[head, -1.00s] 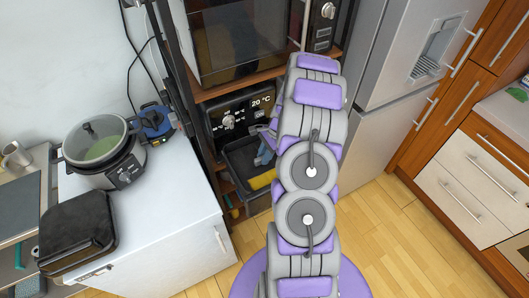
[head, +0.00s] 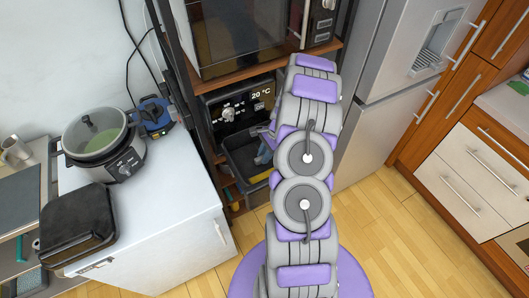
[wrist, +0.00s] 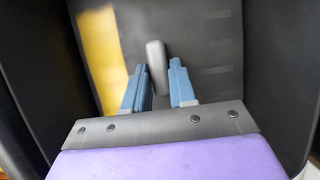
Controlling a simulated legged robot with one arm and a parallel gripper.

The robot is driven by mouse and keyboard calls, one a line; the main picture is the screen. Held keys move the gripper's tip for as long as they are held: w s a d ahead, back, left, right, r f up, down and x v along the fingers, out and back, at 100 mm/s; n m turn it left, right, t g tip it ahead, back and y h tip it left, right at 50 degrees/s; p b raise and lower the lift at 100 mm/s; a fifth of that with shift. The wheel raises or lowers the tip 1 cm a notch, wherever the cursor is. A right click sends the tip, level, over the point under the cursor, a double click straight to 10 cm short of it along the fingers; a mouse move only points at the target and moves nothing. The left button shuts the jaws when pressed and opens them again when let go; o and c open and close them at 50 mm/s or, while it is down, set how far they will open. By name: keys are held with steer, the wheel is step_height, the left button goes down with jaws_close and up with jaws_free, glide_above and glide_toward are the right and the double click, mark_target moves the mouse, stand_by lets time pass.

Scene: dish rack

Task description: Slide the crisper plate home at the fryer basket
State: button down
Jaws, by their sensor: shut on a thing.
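The fryer (head: 230,114), a dark unit with a 20 °C display, sits on the shelf. Its black basket (head: 233,160) stands open below the display. My gripper (head: 264,150) reaches down into the basket, partly hidden by my arm. In the wrist view, the blue fingers of my gripper (wrist: 160,80) are shut on a grey rounded upright piece (wrist: 156,62), seemingly the grip of the crisper plate. A dark slotted surface (wrist: 208,50) lies behind it; I cannot tell whether it is the plate or the basket floor. A yellow piece (wrist: 99,50) lies left of the fingers.
An oven (head: 245,35) is on the shelf above. A dark shelf post (head: 180,65) stands left of the fryer. A white counter (head: 165,190) with a cooker (head: 125,165) and a black box (head: 75,225) is at left. A fridge (head: 385,70) is at right.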

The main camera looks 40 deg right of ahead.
steer(key=shift+f, duration=0.4)
steer(key=shift+f, duration=0.15)
stand_by(0.4)
steer(key=c, duration=0.8)
jaws_free()
steer(key=shift+c, duration=0.2)
steer(key=p+v, duration=0.2)
steer(key=v, duration=1.5)
steer(key=shift+d, duration=0.2)
steer(key=shift+w, duration=0.1)
